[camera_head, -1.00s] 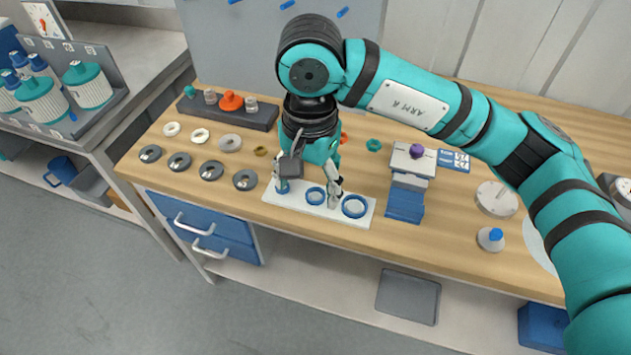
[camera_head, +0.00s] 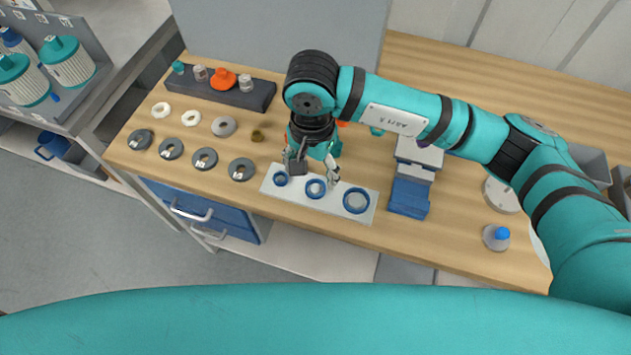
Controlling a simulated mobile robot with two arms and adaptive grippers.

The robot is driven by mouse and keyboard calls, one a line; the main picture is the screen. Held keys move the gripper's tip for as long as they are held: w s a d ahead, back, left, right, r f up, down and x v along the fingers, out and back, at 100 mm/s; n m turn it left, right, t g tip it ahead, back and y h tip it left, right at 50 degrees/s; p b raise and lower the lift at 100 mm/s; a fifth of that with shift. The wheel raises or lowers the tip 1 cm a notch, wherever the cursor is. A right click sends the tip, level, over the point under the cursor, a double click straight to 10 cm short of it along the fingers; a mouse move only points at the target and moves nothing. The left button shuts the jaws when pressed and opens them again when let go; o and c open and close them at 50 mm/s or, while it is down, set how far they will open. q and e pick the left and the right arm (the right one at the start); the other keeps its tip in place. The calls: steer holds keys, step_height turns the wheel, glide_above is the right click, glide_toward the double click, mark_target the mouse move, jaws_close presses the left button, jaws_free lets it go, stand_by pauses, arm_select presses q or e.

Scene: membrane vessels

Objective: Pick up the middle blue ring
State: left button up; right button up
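A white plate (camera_head: 335,199) near the table's front edge bears three blue rings in a row, growing from left to right. The middle blue ring (camera_head: 316,188) lies on the plate between the small ring (camera_head: 280,179) and the large ring (camera_head: 356,201). My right gripper (camera_head: 315,170) points down just behind the middle ring in the picture, its two fingers spread apart with nothing seen between them. I cannot tell its exact height above the plate. The middle ring shows in front of the fingers. My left gripper is out of view.
Dark numbered discs (camera_head: 205,158) and pale rings (camera_head: 223,126) lie left of the plate. A dark rack (camera_head: 222,91) stands behind them. A blue and grey block (camera_head: 409,196) stands close to the plate's right side.

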mark_target(315, 190)
step_height(315, 190, down, 3)
steer(key=shift+r+p, duration=0.1)
steer(key=shift+p, duration=0.45)
steer(key=f+p, duration=0.1)
steer(key=f, duration=0.2)
steer(key=shift+w+d+f+p, duration=0.15)
steer(key=shift+w+f+p, duration=0.05)
steer(key=shift+f+p, duration=0.2)
steer(key=shift+f, duration=0.45)
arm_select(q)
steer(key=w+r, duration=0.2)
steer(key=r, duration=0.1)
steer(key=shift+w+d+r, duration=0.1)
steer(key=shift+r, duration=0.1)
arm_select(e)
steer(key=c, duration=0.9)
